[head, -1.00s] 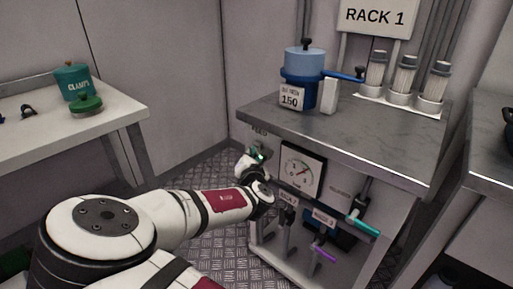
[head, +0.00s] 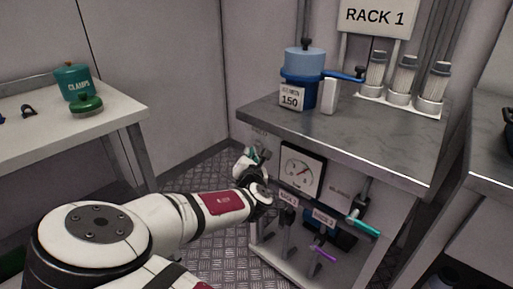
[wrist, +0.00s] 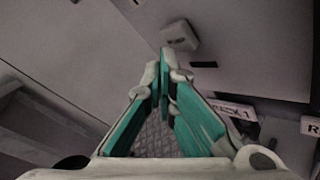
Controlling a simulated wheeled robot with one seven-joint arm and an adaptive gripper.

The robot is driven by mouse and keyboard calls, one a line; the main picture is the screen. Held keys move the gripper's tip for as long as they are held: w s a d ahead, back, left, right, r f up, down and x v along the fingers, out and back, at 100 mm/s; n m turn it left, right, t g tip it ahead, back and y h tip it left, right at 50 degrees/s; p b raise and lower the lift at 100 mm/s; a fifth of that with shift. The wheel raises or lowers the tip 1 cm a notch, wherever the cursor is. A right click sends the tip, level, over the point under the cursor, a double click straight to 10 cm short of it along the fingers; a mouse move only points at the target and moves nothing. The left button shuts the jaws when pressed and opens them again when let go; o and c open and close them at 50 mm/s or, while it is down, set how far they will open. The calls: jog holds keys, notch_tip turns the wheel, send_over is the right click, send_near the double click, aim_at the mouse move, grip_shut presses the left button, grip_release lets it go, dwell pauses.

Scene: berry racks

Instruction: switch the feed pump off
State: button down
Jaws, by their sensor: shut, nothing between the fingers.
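In the wrist view a small pale box with a rounded knob (wrist: 180,35) sits on the grey panel just beyond my fingertips. I take it to be the feed pump switch; its setting is not readable. My gripper (wrist: 164,72) has its teal fingers shut and empty, with the tips close below the box; contact cannot be told. In the head view my gripper (head: 257,152) is under the left end of the metal bench (head: 390,145), beside the dial gauge (head: 301,168). The arm and gripper largely hide the switch there. No bright green light shows now.
Below the bench, a teal handle (head: 363,227) and a purple handle (head: 323,254) stick out to the right of my gripper. The left table (head: 120,120) holds a teal pot (head: 74,82).

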jog(key=shift+s+a, duration=0.15)
jog(key=shift+s, duration=0.15)
jog(key=s+a, duration=0.3)
jog(key=s, duration=0.1)
jog(key=shift+s+a, duration=0.35)
jog(key=shift+s, duration=0.1)
dwell(0.4)
